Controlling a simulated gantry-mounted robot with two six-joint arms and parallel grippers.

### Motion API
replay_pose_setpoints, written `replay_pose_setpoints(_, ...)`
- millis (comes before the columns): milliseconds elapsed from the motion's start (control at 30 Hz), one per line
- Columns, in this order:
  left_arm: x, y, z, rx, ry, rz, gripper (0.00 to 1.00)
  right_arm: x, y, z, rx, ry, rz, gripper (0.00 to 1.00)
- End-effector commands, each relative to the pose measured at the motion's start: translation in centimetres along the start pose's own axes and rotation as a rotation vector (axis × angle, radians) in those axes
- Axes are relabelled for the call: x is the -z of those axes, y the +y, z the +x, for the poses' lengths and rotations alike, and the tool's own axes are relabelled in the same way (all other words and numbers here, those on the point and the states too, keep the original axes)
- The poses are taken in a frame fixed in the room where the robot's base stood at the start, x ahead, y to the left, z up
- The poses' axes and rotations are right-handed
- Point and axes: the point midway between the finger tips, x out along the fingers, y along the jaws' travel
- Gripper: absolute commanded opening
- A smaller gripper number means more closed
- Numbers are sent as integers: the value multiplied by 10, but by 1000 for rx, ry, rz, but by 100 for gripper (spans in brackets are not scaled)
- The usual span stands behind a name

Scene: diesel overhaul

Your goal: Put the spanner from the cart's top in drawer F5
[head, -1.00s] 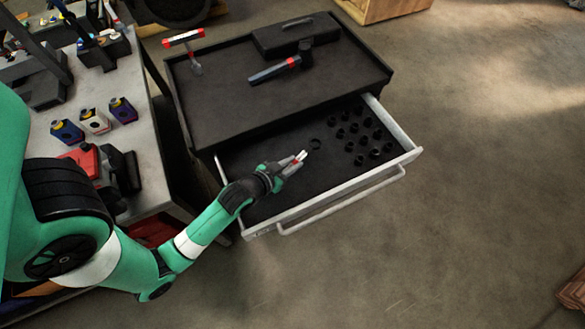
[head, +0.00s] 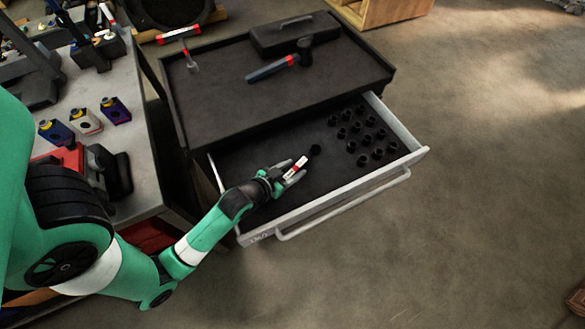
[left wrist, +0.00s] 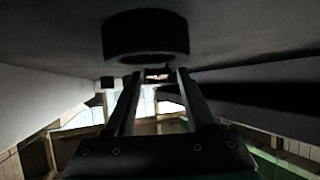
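My left gripper (head: 301,169) is low over the open drawer (head: 255,226) of the cart. In the left wrist view its two fingers (left wrist: 158,76) stand apart, with nothing clearly held. A red-and-white strip shows at its fingertips in the head view; I cannot tell what it is. A black round piece (head: 315,150) is just past the tips; a black ring (left wrist: 145,36) looms in the left wrist view. The drawer label is too small to read.
Several black sockets (head: 362,160) stand at the drawer's right. A bench (head: 140,165) with bottles stands left. The drawer's middle and left floor is largely clear.

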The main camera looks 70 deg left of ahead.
Motion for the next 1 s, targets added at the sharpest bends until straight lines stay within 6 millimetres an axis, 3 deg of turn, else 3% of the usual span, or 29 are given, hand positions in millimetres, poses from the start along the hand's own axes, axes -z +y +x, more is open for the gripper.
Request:
replay_pose_setpoints(267,4,0,-3,0,1,0,54,2,0,2,0,0,0,50)
replay_pose_setpoints(367,3,0,-17,0,-2,1,54,5,0,6,0,0,0,50)
replay_pose_setpoints(700,4,0,-97,-1,-3,1,54,18,0,20,0,0,0,50)
replay_pose_setpoints(833,3,0,-115,-1,-1,1,54,19,0,21,0,0,0,50)
replay_pose_setpoints(1000,3,0,-122,0,0,0,54,19,0,21,0,0,0,50)
